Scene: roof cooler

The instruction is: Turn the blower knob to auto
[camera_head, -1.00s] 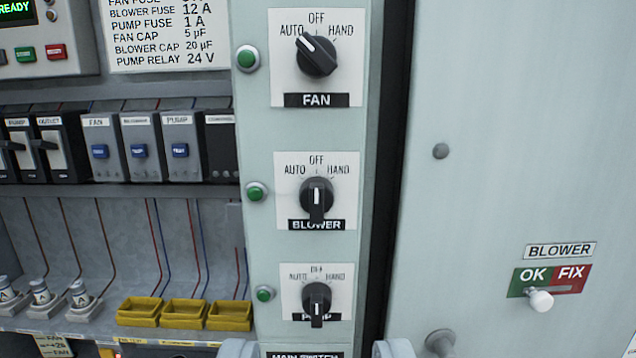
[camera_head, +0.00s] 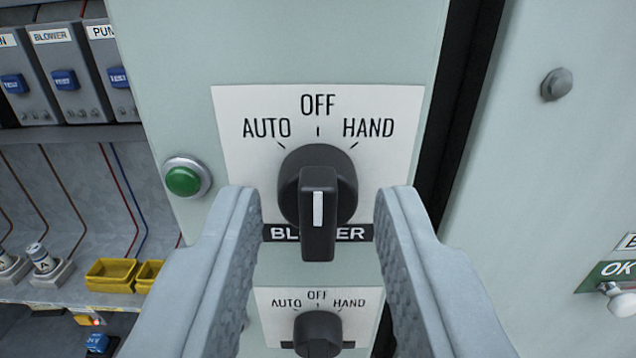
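The black blower knob (camera_head: 318,205) sits in the middle of the view on a white plate (camera_head: 395,105) marked AUTO, OFF and HAND. Its handle juts toward me and a little down, and its white line is upright, in line with the OFF mark. AUTO is at the upper left of the knob. My gripper (camera_head: 318,205) is open, with one grey finger on each side of the knob. A gap shows between each finger and the handle.
The pump knob (camera_head: 318,333) is just below, between my fingers. A green button (camera_head: 184,180) is left of the plate. Yellow trays (camera_head: 112,274) and fuses stand at the lower left. A door panel with a bolt (camera_head: 556,84) and a white OK slider knob (camera_head: 619,300) is at right.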

